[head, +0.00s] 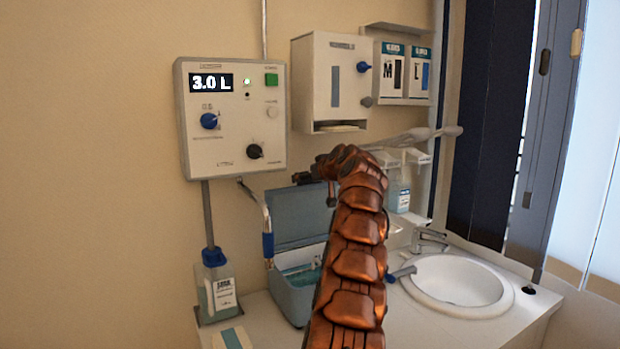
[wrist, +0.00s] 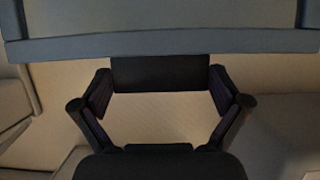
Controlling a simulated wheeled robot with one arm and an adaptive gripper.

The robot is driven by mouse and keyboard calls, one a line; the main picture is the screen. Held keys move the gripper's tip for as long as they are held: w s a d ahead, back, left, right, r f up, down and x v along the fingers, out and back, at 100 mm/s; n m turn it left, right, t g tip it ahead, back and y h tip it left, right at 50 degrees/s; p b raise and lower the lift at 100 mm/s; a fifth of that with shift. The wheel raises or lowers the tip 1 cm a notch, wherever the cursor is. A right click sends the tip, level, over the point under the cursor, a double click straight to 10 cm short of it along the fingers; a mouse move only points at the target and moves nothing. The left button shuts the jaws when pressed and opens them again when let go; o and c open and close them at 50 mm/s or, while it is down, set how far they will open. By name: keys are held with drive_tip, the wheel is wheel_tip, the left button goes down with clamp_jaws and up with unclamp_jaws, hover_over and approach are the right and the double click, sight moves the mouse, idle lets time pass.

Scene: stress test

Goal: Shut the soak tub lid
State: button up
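The soak tub (head: 292,298) is a grey-blue box on the counter, partly hidden by my copper arm. Its lid (head: 298,214) stands open, raised upright at the back of the tub, and pale teal contents show inside. My gripper (head: 302,178) is near the top edge of the lid; my arm hides part of it. A grey-blue panel, seemingly the lid (wrist: 160,46), crosses the top of that view just beyond the fingertips.
A wall control box (head: 232,117) reads 3.0 L, with a hose wand (head: 267,235) hanging left of the lid. A labelled bottle (head: 217,290) stands left of the tub. A sink (head: 458,284) is at right. Dispensers (head: 335,85) hang above.

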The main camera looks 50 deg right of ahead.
drive_tip(key=c, duration=1.2)
drive_tip(key=shift+s+a+f+b, duration=0.1)
drive_tip(key=shift+s+f+b, duration=0.05)
drive_tip(key=shift+b, duration=0.35)
